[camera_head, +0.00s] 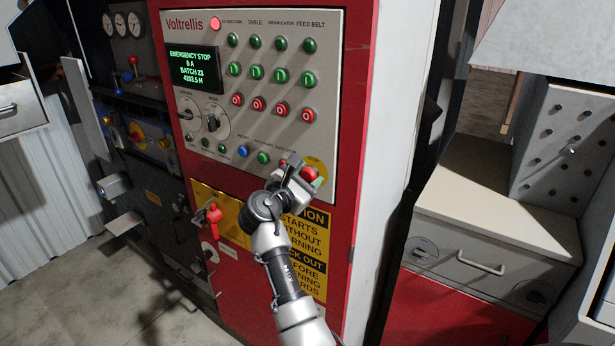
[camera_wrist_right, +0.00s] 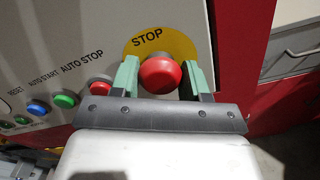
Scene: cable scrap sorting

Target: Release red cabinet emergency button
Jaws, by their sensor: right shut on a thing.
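The red emergency button (camera_wrist_right: 160,76) sits on a yellow disc marked STOP on the red cabinet's grey panel. In the head view the button (camera_head: 309,174) shows at the panel's lower right, partly covered by my right gripper (camera_head: 306,178). In the right wrist view the green fingers of my right gripper (camera_wrist_right: 160,80) stand on both sides of the button and are shut on it. The cabinet display (camera_head: 193,68) reads EMERGENCY STOP. A red lamp (camera_head: 215,23) at the panel's top left looks lit. My left gripper is not in view.
Small blue, green and red buttons, among them a blue one (camera_wrist_right: 38,107), lie left of the emergency button. A red rotary handle (camera_head: 213,214) juts out below the panel. A grey drawer unit (camera_head: 480,235) stands to the right. Open floor (camera_head: 85,285) shows at lower left.

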